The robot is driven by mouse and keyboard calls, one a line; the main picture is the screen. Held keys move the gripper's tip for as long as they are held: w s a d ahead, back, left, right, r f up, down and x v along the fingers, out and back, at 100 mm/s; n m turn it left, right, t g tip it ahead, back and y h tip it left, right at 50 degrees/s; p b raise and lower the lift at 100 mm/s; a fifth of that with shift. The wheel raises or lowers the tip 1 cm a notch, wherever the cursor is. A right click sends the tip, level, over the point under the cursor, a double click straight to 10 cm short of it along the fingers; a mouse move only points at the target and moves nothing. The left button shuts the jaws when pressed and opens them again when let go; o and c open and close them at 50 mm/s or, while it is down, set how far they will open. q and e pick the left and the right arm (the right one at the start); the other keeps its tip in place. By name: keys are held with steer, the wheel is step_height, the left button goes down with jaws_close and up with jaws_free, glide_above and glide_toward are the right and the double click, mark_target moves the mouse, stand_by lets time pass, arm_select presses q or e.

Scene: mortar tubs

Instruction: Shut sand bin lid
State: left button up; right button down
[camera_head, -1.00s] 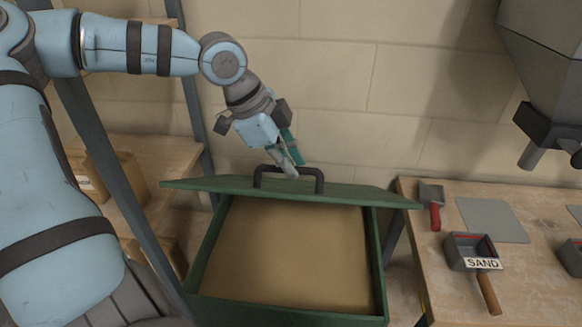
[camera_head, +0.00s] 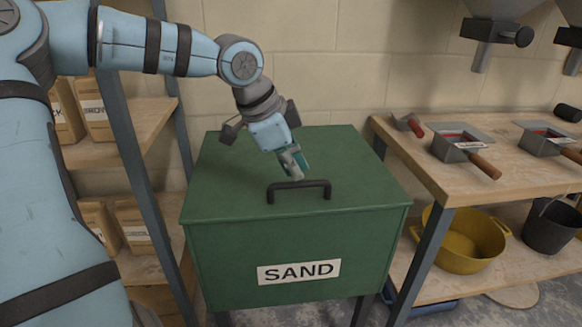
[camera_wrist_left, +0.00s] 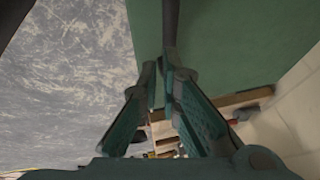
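The green sand bin (camera_head: 225,262) bears a SAND label (camera_head: 299,272). Its flat lid (camera_head: 235,183) lies down over the top, and the inside is hidden. The dark bar handle (camera_head: 272,193) stands at the lid's front edge. My left gripper (camera_head: 298,173) points down over the lid, its tips close behind and above the handle bar. In the left wrist view, its fingers (camera_wrist_left: 160,72) stand a little apart, with background showing between them. A dark bar, seemingly the handle, shows beyond the tips; nothing is visibly held. My right gripper is out of view.
A wooden bench (camera_head: 425,165) at right holds a scraper (camera_head: 409,124) and grey boxes with wooden handles. A yellow tub (camera_head: 461,241) and black bucket (camera_head: 550,222) sit below. Shelves with paper bags (camera_head: 95,119) stand at left, behind a grey post.

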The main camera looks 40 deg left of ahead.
arm_select(q)
steer(key=o, duration=0.3)
steer(key=shift+r, duration=0.2)
steer(key=shift+o, duration=0.7)
steer(key=w, duration=0.1)
steer(key=w+f, duration=0.1)
steer(key=shift+w+d, duration=0.2)
steer(key=shift+w, duration=0.2)
steer(key=shift+s+r, duration=0.2)
steer(key=shift+s, duration=0.05)
steer(key=v, duration=1.1)
steer(key=shift+r, duration=0.35)
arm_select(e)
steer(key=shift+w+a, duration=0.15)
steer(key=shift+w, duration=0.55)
arm_select(q)
steer(key=shift+a, duration=0.1)
